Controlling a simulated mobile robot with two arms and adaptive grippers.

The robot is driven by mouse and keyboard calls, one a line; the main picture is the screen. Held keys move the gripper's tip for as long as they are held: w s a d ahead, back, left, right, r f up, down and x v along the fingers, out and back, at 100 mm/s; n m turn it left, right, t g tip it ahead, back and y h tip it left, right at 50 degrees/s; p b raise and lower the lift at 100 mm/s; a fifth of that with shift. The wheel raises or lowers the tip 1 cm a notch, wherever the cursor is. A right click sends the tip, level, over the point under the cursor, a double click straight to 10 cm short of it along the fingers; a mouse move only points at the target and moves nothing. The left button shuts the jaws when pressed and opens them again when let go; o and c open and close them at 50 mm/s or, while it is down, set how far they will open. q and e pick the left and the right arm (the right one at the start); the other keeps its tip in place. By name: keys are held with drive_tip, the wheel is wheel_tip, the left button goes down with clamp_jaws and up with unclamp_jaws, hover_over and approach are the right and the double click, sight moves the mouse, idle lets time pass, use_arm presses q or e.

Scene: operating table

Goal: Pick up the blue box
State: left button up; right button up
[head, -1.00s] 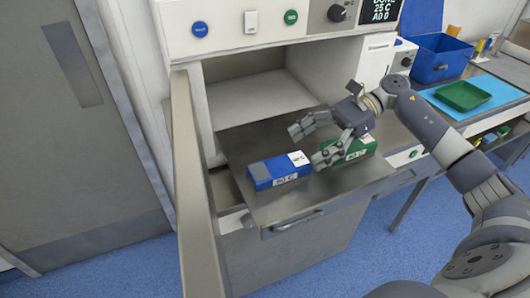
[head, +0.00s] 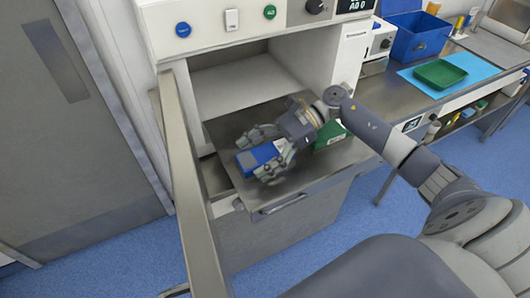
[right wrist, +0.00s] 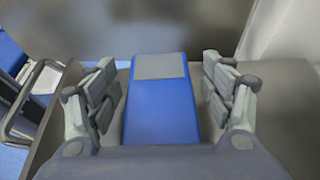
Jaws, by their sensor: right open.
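The blue box (head: 257,158) with a pale label lies on the metal tray of the pulled-out drawer, partly hidden by my right gripper in the head view. My right gripper (head: 257,156) is open, with its fingers on either side of the box. In the right wrist view the blue box (right wrist: 162,105) lies between the two open fingers (right wrist: 162,100), with a gap visible on each side. My left gripper is not in view.
A green box (head: 332,134) sits on the metal tray (head: 300,178) right of the blue box, partly behind my wrist. The open door (head: 190,180) stands close on the left. A blue bin (head: 420,38) and green tray (head: 439,73) are on the counter.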

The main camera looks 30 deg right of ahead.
drive_tip(key=shift+a+f, duration=0.1)
drive_tip(key=shift+c, duration=0.8)
drive_tip(key=c, duration=1.2)
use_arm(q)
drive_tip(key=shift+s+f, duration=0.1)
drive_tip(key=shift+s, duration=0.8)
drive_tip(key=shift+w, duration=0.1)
